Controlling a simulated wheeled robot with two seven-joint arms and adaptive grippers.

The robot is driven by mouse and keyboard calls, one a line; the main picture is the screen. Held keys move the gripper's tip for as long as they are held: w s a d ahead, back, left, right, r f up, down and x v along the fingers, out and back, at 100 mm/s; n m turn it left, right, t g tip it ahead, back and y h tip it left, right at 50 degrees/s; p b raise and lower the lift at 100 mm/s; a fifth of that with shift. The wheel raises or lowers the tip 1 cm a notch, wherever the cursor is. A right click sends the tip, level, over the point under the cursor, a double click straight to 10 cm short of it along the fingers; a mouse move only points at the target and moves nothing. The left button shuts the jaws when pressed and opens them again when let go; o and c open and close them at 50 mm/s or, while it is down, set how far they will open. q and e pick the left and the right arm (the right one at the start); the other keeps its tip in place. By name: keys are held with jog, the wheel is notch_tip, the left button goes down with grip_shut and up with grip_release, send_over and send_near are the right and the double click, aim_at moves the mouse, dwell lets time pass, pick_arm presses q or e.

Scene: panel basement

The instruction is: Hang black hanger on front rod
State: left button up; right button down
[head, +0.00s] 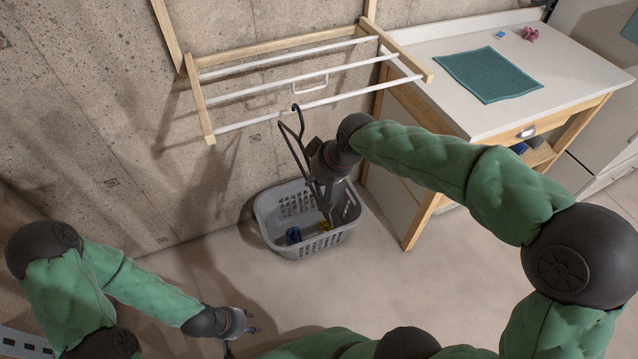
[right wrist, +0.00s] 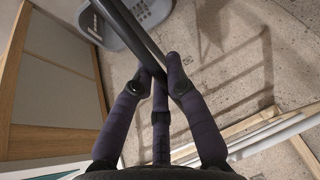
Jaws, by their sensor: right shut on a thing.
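The black hanger (head: 289,139) is in my right gripper (head: 324,184), below the wooden drying rack. Its hook (head: 296,108) points up and overlaps the front rod (head: 350,95) in the head view. I cannot tell whether it rests on the rod or is just in front of it. In the right wrist view, the fingers of my right gripper (right wrist: 160,82) are closed on the dark bar of the hanger (right wrist: 130,32). My left gripper (head: 250,325) is low over the floor, empty, with its fingers apart.
The rack has two more white rods behind the front one; a white loop (head: 310,85) is at the middle rod. A grey laundry basket (head: 275,222) with blue and yellow items stands below. A white-topped table (head: 420,52) with a teal cloth (head: 488,75) is at right.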

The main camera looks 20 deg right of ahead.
aim_at(305, 174)
jog(key=shift+w+a+f, duration=0.1)
jog(key=shift+w+a, duration=0.05)
jog(key=shift+w, duration=2.75)
jog(key=shift+f+b, duration=0.65)
jog(key=shift+f, duration=0.85)
jog(key=c, duration=1.2)
grip_release()
jog(key=v, duration=1.2)
